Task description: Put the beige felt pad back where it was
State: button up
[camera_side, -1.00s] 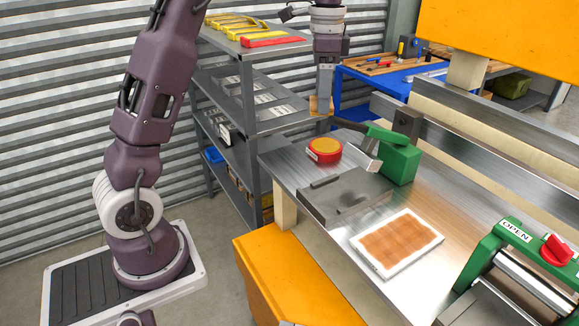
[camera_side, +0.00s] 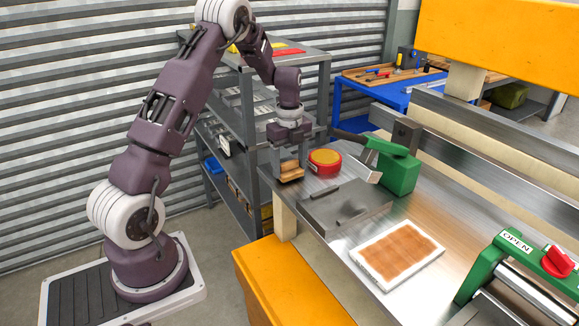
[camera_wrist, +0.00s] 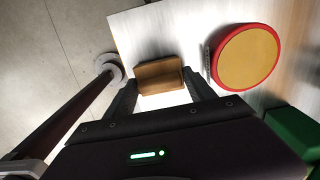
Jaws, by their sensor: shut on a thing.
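A small tan-brown block, which I take as the beige felt pad (camera_side: 291,173), is held between the fingers of my gripper (camera_side: 290,160) at the far left corner of the metal bench. In the wrist view the pad (camera_wrist: 160,75) sits between the two dark fingertips of my gripper (camera_wrist: 160,92). The gripper is shut on it and points down. I cannot tell whether the pad touches the bench top or hangs just above it.
A red tin with a yellow top (camera_side: 325,161) stands just right of the pad. A grey plate (camera_side: 345,206), a green lever press (camera_side: 398,170) and a white-framed brown panel (camera_side: 382,270) occupy the bench (camera_side: 448,215). A grey shelf (camera_side: 258,139) stands behind.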

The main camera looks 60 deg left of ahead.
jog(key=shift+f, duration=0.2)
jog(key=shift+f, duration=0.1)
jog(key=o, duration=1.2)
